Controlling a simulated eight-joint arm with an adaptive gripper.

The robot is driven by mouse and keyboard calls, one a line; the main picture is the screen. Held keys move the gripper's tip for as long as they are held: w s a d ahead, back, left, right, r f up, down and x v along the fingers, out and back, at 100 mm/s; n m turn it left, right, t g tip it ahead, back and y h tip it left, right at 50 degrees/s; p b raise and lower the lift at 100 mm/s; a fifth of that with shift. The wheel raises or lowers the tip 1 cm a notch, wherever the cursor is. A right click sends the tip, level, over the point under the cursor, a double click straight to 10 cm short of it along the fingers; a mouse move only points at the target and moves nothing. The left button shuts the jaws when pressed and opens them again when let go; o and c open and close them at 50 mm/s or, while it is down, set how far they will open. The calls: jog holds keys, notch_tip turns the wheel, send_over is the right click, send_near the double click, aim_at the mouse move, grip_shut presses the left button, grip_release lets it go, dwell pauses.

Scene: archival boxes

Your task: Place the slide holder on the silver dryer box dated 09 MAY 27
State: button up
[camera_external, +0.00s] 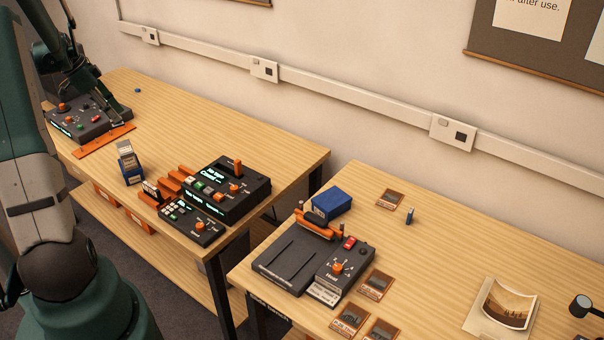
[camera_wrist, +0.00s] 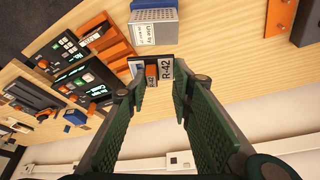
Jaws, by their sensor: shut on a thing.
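My gripper (camera_wrist: 161,92) is shut on a small slide holder (camera_wrist: 166,71) with a white R-42 label and an orange part, at the fingertips in the wrist view. In the external view my gripper (camera_external: 122,114) is at the upper left, beside the dark console, and what it holds cannot be made out. The silver dryer box (camera_wrist: 153,29), grey with a perforated face and blue behind, lies just beyond the holder in the wrist view. Its label begins "Use by"; the date is too small to read. It also shows upright in the external view (camera_external: 130,164), apart from my gripper.
A dark console (camera_external: 82,120) with an orange strip (camera_external: 103,141) stands at the table's left end. An orange rack (camera_external: 180,174) and black control units (camera_external: 232,186) stand right of the box. A second table holds a flat device (camera_external: 288,260) and a blue box (camera_external: 332,204).

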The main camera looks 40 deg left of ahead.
aim_at(112, 121)
jog(key=shift+f, duration=3.05)
jog(key=shift+f, duration=1.85)
jog(key=shift+f, duration=0.15)
jog(key=o, duration=0.8)
jog(key=v, duration=1.2)
jog(key=shift+a, duration=0.1)
